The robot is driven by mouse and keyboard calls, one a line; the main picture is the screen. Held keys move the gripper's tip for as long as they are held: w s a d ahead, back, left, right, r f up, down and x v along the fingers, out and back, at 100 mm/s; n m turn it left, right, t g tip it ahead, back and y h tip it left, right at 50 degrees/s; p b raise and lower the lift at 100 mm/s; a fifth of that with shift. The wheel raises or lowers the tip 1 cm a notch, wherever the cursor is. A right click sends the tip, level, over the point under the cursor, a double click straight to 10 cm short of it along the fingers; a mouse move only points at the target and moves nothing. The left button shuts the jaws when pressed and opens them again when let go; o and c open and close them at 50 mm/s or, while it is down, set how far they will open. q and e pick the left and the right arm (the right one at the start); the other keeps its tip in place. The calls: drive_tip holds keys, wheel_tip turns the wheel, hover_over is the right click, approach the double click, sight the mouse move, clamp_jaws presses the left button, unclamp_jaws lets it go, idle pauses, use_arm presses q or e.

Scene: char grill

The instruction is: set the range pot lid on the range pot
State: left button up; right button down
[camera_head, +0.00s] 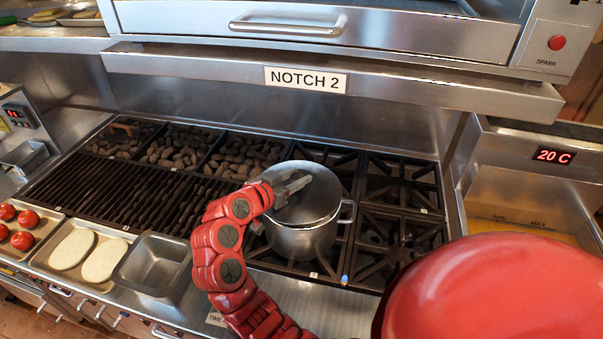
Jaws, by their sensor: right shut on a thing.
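The range pot (303,242) is a steel pot with side handles, standing on the front burner grate just right of the charcoal grill. The round grey range pot lid (318,201) is over the pot's mouth and looks roughly level. I cannot tell whether its rim touches the pot all round. My right gripper (290,187) is above the lid, shut on it near its middle; the gripper hides the part it grips. My left gripper is not in view.
Burner grates (398,240) are bare right of the pot. A notch shelf (400,86) overhangs the back. An empty metal pan (152,262) and trays with flat pale rounds (104,259) and tomatoes (22,240) line the front left.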

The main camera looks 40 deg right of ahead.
drive_tip(key=shift+w+d+p, duration=0.15)
drive_tip(key=shift+w+d, duration=0.15)
drive_tip(key=shift+d, duration=0.25)
drive_tip(key=shift+w+d+p, duration=0.15)
drive_tip(key=shift+w+d, duration=0.15)
drive_tip(key=shift+d, duration=0.25)
drive_tip(key=shift+w+d+f+p, duration=0.1)
drive_tip(key=shift+d+f+p, duration=0.1)
drive_tip(key=shift+p, duration=0.1)
wheel_tip(320, 180, down, 3)
drive_tip(key=shift+a+f+p, duration=0.1)
drive_tip(key=shift+a+p, duration=0.05)
drive_tip(key=shift+p, duration=0.75)
drive_tip(key=shift+f, duration=0.1)
drive_tip(key=shift+f+b, duration=0.2)
drive_tip(key=shift+b, duration=0.2)
drive_tip(key=shift+c, duration=2.3)
unclamp_jaws()
